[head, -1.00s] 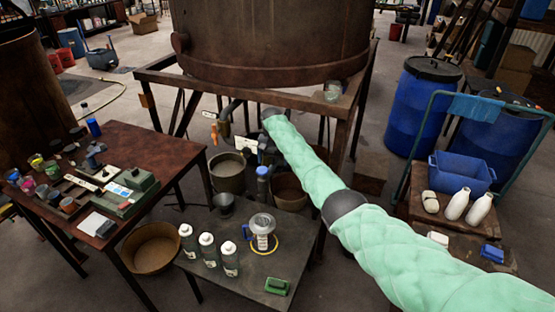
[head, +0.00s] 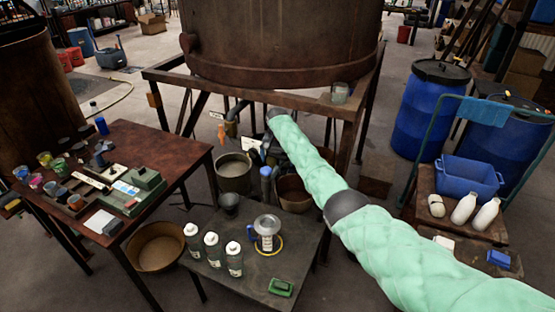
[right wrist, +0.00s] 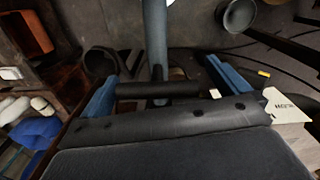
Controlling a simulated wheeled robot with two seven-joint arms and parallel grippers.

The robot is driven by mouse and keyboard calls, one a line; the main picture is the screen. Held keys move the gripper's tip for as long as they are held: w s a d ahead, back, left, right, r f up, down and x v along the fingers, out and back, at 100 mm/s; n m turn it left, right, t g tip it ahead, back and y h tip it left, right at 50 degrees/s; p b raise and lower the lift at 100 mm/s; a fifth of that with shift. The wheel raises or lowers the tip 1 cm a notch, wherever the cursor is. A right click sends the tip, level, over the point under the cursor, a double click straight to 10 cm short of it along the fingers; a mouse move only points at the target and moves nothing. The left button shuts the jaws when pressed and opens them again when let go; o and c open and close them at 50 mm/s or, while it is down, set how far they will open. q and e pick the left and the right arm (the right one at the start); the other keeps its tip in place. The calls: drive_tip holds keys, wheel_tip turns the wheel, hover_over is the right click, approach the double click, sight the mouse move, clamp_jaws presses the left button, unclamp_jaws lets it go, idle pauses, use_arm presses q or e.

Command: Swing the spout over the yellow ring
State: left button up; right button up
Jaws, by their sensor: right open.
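The yellow ring (head: 281,246) lies on the small dark table in the head view, around the foot of a clear, metal-topped vessel (head: 267,228). A blue-grey tube, seemingly the spout (right wrist: 154,35), runs up the right wrist view, with a black cross bar (right wrist: 157,90) at its near end. In the head view its blue end (head: 265,171) seems to show behind the table. My right gripper (right wrist: 165,86) is open, with its blue fingers on either side of the bar and tube; contact cannot be told. My left gripper is out of view.
The rusty vat (head: 280,40) stands on a frame behind. Three bottles (head: 212,250) and a green block (head: 281,287) share the small table (head: 245,282). Buckets (head: 233,173) stand under the vat. A cluttered brown table (head: 150,140) is at left, a cart (head: 460,222) at right.

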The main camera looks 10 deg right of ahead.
drive_tip(key=shift+r, duration=0.15)
drive_tip(key=shift+w+r+b, duration=0.1)
drive_tip(key=shift+r+b, duration=0.45)
drive_tip(key=shift+r, duration=0.4)
wheel_tip(320, 180, up, 4)
drive_tip(key=shift+f+b, duration=0.1)
drive_tip(key=shift+b, duration=0.55)
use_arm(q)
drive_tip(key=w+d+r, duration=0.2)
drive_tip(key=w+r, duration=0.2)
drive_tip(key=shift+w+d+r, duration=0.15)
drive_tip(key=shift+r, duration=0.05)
use_arm(e)
drive_tip(key=shift+r, duration=0.9)
